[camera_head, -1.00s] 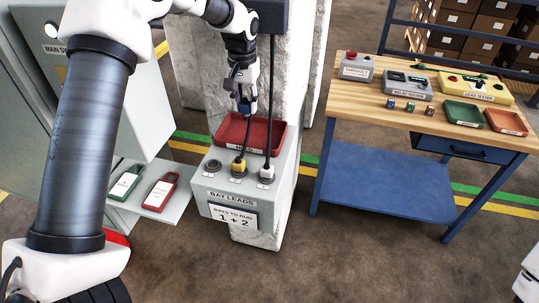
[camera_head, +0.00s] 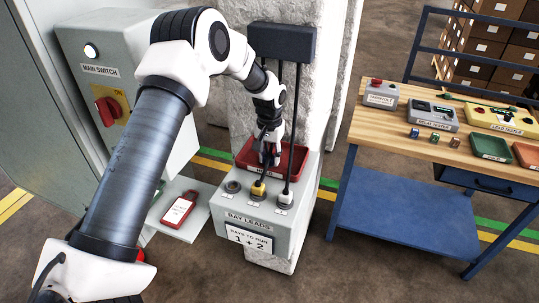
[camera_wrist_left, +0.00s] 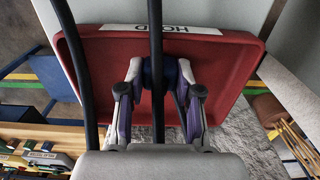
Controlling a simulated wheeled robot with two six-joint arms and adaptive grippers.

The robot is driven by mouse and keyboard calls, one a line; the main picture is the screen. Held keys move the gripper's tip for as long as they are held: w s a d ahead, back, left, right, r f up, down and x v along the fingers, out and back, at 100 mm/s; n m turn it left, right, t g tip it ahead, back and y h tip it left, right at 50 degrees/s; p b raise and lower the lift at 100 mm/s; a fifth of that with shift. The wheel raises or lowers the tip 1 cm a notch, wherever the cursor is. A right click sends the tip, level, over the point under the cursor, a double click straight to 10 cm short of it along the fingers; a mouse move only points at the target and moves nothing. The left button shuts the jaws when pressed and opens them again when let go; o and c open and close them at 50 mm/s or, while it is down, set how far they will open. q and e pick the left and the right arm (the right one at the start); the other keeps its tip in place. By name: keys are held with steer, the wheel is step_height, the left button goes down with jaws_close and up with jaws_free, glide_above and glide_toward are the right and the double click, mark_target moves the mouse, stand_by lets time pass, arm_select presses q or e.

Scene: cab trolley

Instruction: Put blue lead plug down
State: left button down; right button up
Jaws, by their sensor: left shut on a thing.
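My left gripper (camera_head: 268,156) is over the red tray (camera_head: 298,160) on top of the grey bay leads box. It is shut on the blue lead plug (camera_wrist_left: 149,74), which shows dark blue between the fingertips in the left wrist view. The tray (camera_wrist_left: 228,62) lies right behind the fingers there, with a label reading HOLD. I cannot tell whether the plug touches the tray floor. In the head view the gripper and black cables mostly hide the plug. My right gripper is not in view.
A yellow plug (camera_head: 258,188) and a white plug (camera_head: 285,197) sit in the bay leads box (camera_head: 265,220), beside an empty-looking socket (camera_head: 233,187). Black cables hang close by the gripper. A main switch cabinet (camera_head: 120,90) stands left, a workbench (camera_head: 400,135) right.

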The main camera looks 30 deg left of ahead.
mark_target(270, 156)
arm_select(q)
steer(key=c, duration=0.9)
jaws_free()
steer(key=shift+o, duration=0.6)
step_height(270, 156, up, 12)
steer(key=b, duration=0.3)
steer(key=shift+r, duration=0.15)
